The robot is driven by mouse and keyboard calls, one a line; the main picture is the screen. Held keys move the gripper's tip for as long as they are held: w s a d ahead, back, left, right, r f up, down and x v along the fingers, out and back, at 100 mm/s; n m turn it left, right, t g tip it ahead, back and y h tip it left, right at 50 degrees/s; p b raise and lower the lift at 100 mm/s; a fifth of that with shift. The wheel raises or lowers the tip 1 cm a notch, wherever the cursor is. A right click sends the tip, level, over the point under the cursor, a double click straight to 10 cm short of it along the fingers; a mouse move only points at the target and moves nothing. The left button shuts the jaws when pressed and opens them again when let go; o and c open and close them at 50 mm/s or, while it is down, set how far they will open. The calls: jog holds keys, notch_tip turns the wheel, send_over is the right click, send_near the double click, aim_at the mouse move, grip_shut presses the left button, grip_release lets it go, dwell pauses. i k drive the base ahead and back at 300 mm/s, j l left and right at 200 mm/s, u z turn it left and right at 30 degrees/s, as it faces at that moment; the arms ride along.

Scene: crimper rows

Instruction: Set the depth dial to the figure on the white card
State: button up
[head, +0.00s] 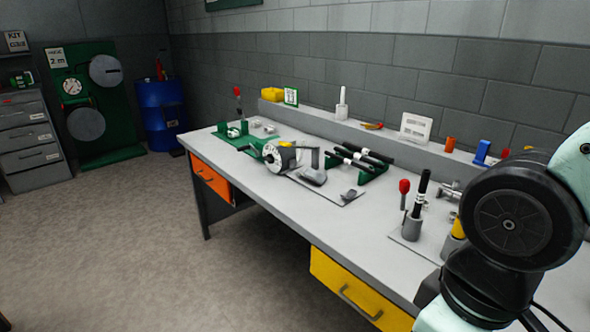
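A round white dial (271,156) with dark marks around its face stands upright at the front edge of the grey workbench, left of middle. Its marks are too small to read. A small white card in a green frame (291,97) stands on the back ledge behind it; its figure is too small to read. Another round dial (72,87) is on a green machine at the far left, below a white card reading about "2 m" (57,58). I cannot tell which dial is the depth dial. My arm fills the lower right; my gripper is not in view.
The grey workbench (277,213) runs from back left to front right. Black-handled tools (364,155) lie on a green rack, and a red-knobbed lever (404,187) stands nearer. A blue barrel (160,112) and grey drawers (33,140) stand beyond. The floor at left is clear.

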aim_at(270, 159)
jog(key=i+j+u, duration=0.15)
jog(key=i+j, duration=0.45)
jog(key=i+j+u, duration=0.1)
jog(key=i+j, duration=0.45)
jog(key=i+j+u, duration=0.15)
jog(key=i+j, duration=0.3)
jog(key=i, duration=0.35)
